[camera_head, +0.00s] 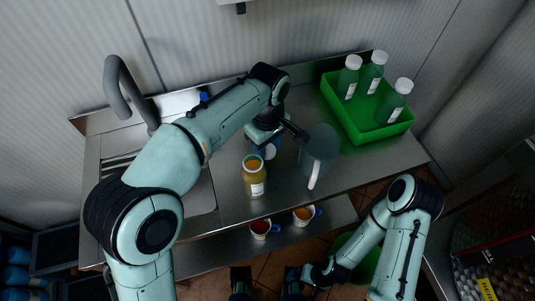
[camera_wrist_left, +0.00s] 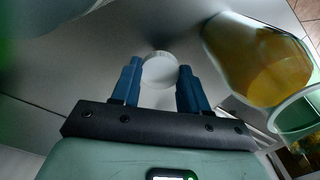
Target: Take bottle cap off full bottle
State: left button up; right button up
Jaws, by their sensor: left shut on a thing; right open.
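The full bottle (camera_head: 255,186) stands upright on the metal counter, holding yellow-orange liquid, with a white label and no cap on its mouth. In the left wrist view the bottle (camera_wrist_left: 262,62) is at the upper right, beside the fingers. My left gripper (camera_head: 268,145) is just behind the bottle. Its blue fingers (camera_wrist_left: 160,75) are shut on a round white bottle cap (camera_wrist_left: 160,68), which also shows in the head view (camera_head: 270,153), apart from the bottle. My right gripper (camera_head: 308,278) is open and empty, low in front of the counter.
A grey-blue jug (camera_head: 321,143) stands right of the left gripper. A green crate (camera_head: 358,126) with three white-capped bottles is at the back right. Two mugs, one with red (camera_head: 260,228) and one with orange contents (camera_head: 303,215), stand on a lower shelf. A sink is at the left.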

aim_at(267, 150)
pick_arm(q)
jog(key=shift+f+b, duration=0.35)
jog(key=shift+f, duration=1.6)
jog(key=shift+f, duration=0.15)
jog(key=o, duration=1.2)
notch_tip(267, 150, up, 12)
jog(key=p, duration=0.3)
jog(key=shift+r, duration=0.25)
